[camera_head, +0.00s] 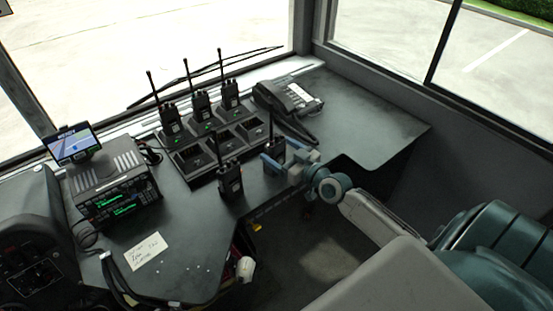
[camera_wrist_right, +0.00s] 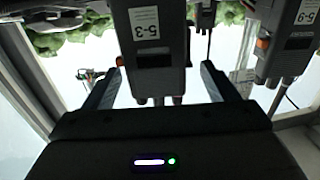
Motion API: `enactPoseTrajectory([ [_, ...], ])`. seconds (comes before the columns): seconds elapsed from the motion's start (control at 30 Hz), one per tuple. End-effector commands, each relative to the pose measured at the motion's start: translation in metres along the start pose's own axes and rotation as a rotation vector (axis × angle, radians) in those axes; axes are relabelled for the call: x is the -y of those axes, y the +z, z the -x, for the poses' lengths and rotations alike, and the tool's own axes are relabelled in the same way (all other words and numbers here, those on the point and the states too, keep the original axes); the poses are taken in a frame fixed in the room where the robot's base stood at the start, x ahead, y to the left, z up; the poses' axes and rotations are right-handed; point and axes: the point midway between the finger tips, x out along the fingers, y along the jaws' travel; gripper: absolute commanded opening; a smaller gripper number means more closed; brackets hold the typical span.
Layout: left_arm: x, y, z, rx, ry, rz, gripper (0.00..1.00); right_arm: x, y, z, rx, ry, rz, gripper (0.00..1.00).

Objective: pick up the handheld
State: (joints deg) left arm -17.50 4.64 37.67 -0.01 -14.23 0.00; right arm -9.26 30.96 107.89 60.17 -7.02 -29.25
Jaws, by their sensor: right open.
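A black handheld radio (camera_head: 274,146) with an antenna stands upright on the dark counter, at my right gripper (camera_head: 272,156). In the right wrist view this radio, with a white label reading 5-3 (camera_wrist_right: 145,40), lies between the two fingers. The right gripper (camera_wrist_right: 158,85) is open, with a gap visible at each side of the radio. Another handheld (camera_head: 230,178) stands to the left on the counter. A second labelled radio (camera_wrist_right: 285,42) shows at the right of the wrist view. My left gripper is not in view.
A charger rack (camera_head: 213,143) holds three radios in its back row; its front slots look empty. A desk phone (camera_head: 288,99) stands behind. A radio console (camera_head: 115,188) with a screen and a paper note (camera_head: 146,251) are at left. Bare counter lies at right.

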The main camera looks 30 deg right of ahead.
Motion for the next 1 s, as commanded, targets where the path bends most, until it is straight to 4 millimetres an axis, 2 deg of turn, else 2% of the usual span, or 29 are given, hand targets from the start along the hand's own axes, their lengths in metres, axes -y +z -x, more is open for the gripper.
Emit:
enactPoseTrajectory([
  [0.03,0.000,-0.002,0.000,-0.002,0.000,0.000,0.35,-0.002,-0.002,-0.009,-0.003,0.001,-0.002,0.80],
  [0.2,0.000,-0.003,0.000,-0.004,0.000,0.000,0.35,-0.004,-0.002,-0.029,-0.002,0.002,-0.002,0.80],
  [0.53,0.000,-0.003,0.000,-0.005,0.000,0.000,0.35,-0.003,-0.001,-0.035,0.000,0.000,0.000,0.80],
  [0.77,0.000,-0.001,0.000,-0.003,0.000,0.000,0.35,-0.003,-0.001,-0.034,0.000,0.000,0.000,0.35],
  [0.8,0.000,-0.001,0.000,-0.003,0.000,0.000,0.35,-0.003,-0.002,-0.035,-0.002,0.000,0.000,0.31],
  [1.0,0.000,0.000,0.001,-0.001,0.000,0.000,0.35,-0.003,-0.002,-0.035,-0.001,0.000,0.000,0.31],
])
